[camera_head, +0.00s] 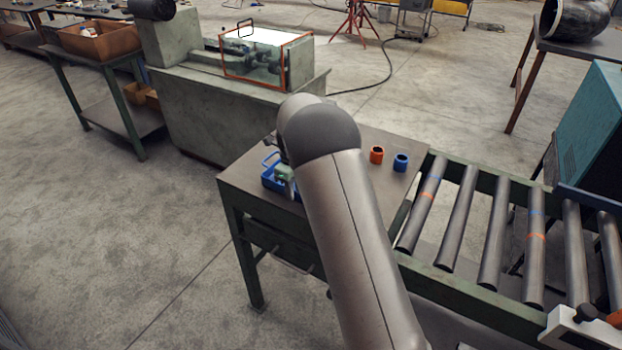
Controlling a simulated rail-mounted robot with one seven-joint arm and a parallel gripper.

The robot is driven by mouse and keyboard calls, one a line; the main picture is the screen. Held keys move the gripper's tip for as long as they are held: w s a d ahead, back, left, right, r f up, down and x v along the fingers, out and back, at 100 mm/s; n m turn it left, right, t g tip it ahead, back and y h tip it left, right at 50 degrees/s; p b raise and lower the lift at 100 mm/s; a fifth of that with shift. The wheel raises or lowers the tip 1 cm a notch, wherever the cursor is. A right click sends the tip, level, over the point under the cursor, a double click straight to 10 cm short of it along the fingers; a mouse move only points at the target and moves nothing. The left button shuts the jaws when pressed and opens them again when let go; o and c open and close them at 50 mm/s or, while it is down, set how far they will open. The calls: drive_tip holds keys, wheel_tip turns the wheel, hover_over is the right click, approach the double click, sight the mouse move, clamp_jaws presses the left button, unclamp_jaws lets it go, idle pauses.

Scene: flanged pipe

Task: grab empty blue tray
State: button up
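A blue tray (268,182) with a raised handle sits at the left side of the dark table top. My arm covers its right part, so I cannot see the whole inside. A small pale green and grey piece (285,172) shows at the tray; I cannot tell whether it lies in the tray or belongs to my gripper. My gripper is mostly hidden behind my grey arm, close to the tray. Its fingers cannot be made out.
An orange ring (376,155) and a blue ring (401,162) stand on the table (240,180) right of my arm. A roller conveyor (490,235) adjoins the table at right. A machine with a clear guard (268,58) stands behind. Floor at left is clear.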

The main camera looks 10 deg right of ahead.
drive_tip(key=shift+f, duration=0.8)
clamp_jaws()
drive_tip(key=shift+w+r, duration=0.1)
drive_tip(key=shift+r, duration=0.05)
